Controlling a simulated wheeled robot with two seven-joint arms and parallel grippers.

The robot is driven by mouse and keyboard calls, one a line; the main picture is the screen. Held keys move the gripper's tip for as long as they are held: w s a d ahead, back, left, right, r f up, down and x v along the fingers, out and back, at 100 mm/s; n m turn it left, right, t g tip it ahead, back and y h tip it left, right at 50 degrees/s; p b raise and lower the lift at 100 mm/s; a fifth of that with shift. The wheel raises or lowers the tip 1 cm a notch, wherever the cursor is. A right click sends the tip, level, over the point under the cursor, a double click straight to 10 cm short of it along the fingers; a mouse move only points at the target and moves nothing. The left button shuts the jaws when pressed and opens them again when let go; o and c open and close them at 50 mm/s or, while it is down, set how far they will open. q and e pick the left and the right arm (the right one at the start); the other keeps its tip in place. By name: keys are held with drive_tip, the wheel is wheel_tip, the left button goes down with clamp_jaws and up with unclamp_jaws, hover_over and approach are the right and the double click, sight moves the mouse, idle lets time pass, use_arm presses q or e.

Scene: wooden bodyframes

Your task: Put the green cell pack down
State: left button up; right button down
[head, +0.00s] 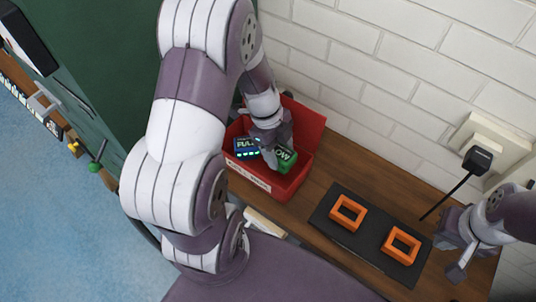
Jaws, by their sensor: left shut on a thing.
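The green cell pack (285,158) has white lettering on its face and is tilted. My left gripper (273,153) is shut on it, inside the outline of the red bin (291,186). I cannot tell whether the pack touches the bin floor. A dark blue pack (246,148) marked "FULL" with small lit dots is in the left part of the bin. My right gripper (455,258) is at the right, beside the black mat, and I see nothing between its fingers.
A black mat (371,244) with two orange square frames (348,213) (401,246) lies on the wooden bench (307,205). The white brick wall (380,75) stands close behind the bin.

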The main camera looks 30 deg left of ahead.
use_arm(q)
drive_tip(key=f, duration=0.4)
drive_tip(key=shift+a+f, duration=0.2)
drive_tip(key=shift+f, duration=0.1)
drive_tip(key=shift+w+a+f, duration=0.1)
drive_tip(key=shift+f, duration=0.25)
drive_tip(key=shift+d, duration=0.2)
drive_tip(key=shift+f, duration=0.1)
drive_tip(key=o, duration=0.9)
drive_tip(key=shift+o, duration=1.3)
drive_tip(key=shift+a, duration=0.1)
use_arm(e)
drive_tip(key=shift+a, duration=0.15)
drive_tip(key=shift+r, duration=0.15)
